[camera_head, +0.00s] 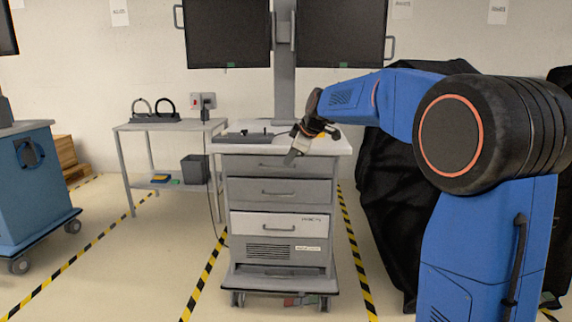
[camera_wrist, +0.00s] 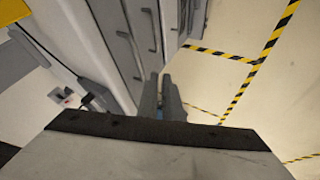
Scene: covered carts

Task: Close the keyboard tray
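The cart (camera_head: 234,189) stands in the middle, with a white top (camera_head: 250,148) and grey drawers below. No separate keyboard tray can be made out clearly, so I cannot tell how far out it is. A flat grey device (camera_head: 240,138) with small black parts lies on the top. My gripper (camera_head: 295,152) is over the front of the top, right of that device, fingers pointing down. In the wrist view my gripper (camera_wrist: 160,90) shows two grey fingers close together beside the drawer fronts (camera_wrist: 135,45). I see nothing held, but the fingertip gap is unclear.
Two monitors (camera_head: 228,35) are above the cart. A side table (camera_head: 165,126) with a grey bin (camera_head: 195,169) stands to the left. A blue cart (camera_head: 35,185) is at far left. Black-covered carts (camera_head: 385,200) stand on the right. The striped floor in front is clear.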

